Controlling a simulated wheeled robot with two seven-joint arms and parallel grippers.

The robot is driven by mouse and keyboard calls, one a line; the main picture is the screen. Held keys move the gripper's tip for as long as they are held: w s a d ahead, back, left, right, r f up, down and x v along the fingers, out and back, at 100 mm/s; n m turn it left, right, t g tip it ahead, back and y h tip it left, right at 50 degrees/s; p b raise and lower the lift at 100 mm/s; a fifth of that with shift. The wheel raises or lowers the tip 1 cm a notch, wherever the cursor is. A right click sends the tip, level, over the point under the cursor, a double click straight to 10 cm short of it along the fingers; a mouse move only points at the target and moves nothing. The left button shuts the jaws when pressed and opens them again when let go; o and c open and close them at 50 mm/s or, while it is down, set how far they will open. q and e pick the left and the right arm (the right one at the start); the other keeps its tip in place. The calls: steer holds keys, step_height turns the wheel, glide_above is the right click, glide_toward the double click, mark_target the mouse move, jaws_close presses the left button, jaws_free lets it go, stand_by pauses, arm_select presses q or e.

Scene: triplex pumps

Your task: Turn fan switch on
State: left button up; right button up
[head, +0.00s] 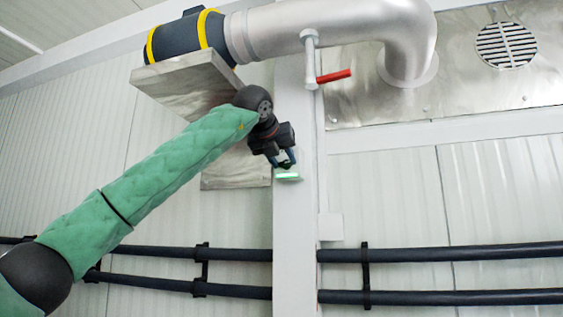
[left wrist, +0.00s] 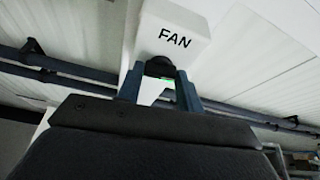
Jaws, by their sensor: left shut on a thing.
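The fan switch is a white box marked "FAN" (left wrist: 174,38) in the left wrist view, with a dark round knob (left wrist: 160,66) on its face. My left gripper (left wrist: 160,88) has its two blue-grey fingers on either side of the knob and is shut on it. A small green glow shows between the fingers. In the head view my left gripper (head: 287,161) is at the white post (head: 296,230), where a small green-lit plate (head: 288,177) shows just below the fingertips. The gripper hides most of the switch there. My right gripper is in neither view.
A silver duct (head: 330,25) with a dark, yellow-banded fan unit (head: 186,38) runs above my arm. Dark pipes (head: 440,254) run along the lower wall. Open room lies in front of the right wall panels.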

arm_select(q)
steer(key=shift+d+f+m+y, duration=0.15)
steer(key=shift+m+y, duration=0.15)
steer(key=shift+m, duration=0.2)
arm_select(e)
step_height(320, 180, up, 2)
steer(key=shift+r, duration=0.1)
arm_select(q)
steer(key=o, duration=1)
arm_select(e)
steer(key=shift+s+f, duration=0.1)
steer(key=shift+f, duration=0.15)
arm_select(q)
steer(key=shift+s, duration=0.1)
